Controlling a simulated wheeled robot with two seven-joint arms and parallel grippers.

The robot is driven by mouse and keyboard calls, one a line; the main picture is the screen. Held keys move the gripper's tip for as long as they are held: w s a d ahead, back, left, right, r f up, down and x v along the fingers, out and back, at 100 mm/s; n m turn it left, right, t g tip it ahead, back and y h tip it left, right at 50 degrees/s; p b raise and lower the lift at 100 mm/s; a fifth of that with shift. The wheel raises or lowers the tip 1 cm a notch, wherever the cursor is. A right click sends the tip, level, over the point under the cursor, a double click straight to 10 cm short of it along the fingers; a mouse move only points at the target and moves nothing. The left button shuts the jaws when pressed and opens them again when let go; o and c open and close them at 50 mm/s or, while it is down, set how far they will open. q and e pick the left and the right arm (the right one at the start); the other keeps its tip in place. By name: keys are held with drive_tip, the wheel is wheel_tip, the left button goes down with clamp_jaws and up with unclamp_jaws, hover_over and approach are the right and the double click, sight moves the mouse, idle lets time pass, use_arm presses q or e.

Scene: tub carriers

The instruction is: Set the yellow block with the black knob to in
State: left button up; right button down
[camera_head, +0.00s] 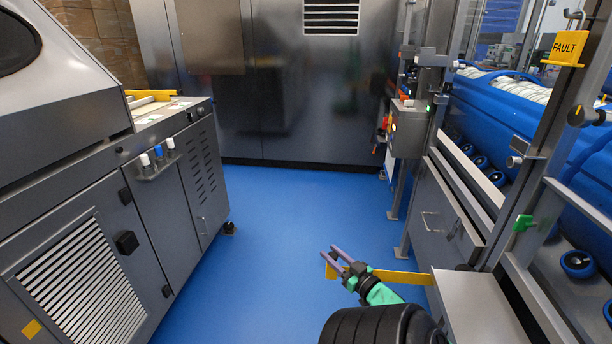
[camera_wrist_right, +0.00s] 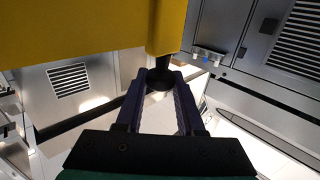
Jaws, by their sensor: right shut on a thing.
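The yellow block (camera_head: 403,277) shows in the head view as a flat yellow bar reaching left from the grey metal ledge at the right, low over the blue floor. In the right wrist view the yellow block (camera_wrist_right: 90,30) fills the upper left, and its black knob (camera_wrist_right: 158,80) hangs below its right end. My right gripper (camera_head: 337,254) is at the bar's left end, hiding part of it. In the wrist view my right gripper (camera_wrist_right: 159,82) has its two fingertips on either side of the black knob, shut on it. My left gripper is not in view.
A grey metal ledge (camera_head: 480,300) and frame stand at the right, with blue tubs (camera_head: 510,110) behind. A yellow FAULT sign (camera_head: 569,47) is on an upright. A grey machine (camera_head: 100,230) stands at the left. The blue floor (camera_head: 270,230) between is clear.

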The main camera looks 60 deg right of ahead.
drive_tip(key=s, duration=0.2)
drive_tip(key=s+d, duration=0.1)
drive_tip(key=s, duration=0.1)
drive_tip(key=shift+s+d+f, duration=0.15)
drive_tip(key=shift+s, duration=0.2)
drive_tip(key=c, duration=0.8)
unclamp_jaws()
wheel_tip(320, 180, up, 20)
drive_tip(key=p, duration=0.5)
